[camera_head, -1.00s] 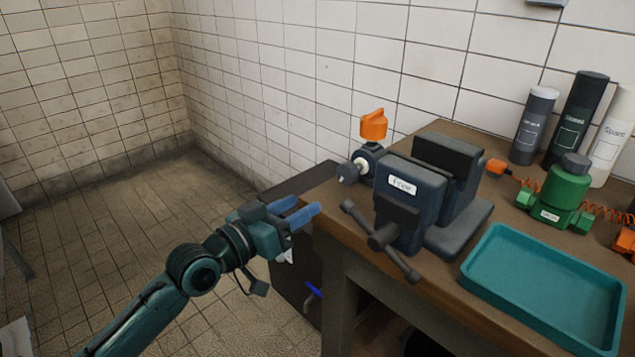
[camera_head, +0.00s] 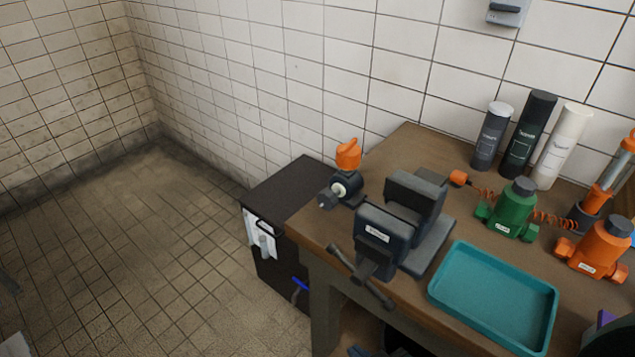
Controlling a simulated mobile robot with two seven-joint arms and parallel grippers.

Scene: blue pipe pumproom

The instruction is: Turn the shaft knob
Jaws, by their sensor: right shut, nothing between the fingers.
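My right gripper (camera_head: 604,333) shows only in part at the lower right edge, beside the teal tray and well away from the knob. It looks shut and empty, and the rest is cut off by the frame. Nothing touches the knob. I cannot make out my left gripper.
A dark vise (camera_head: 384,236) stands just right of the knob, its handle over the front edge. A teal tray (camera_head: 549,322), a green pump (camera_head: 512,214), an orange pump (camera_head: 597,246) and several bottles fill the right side.

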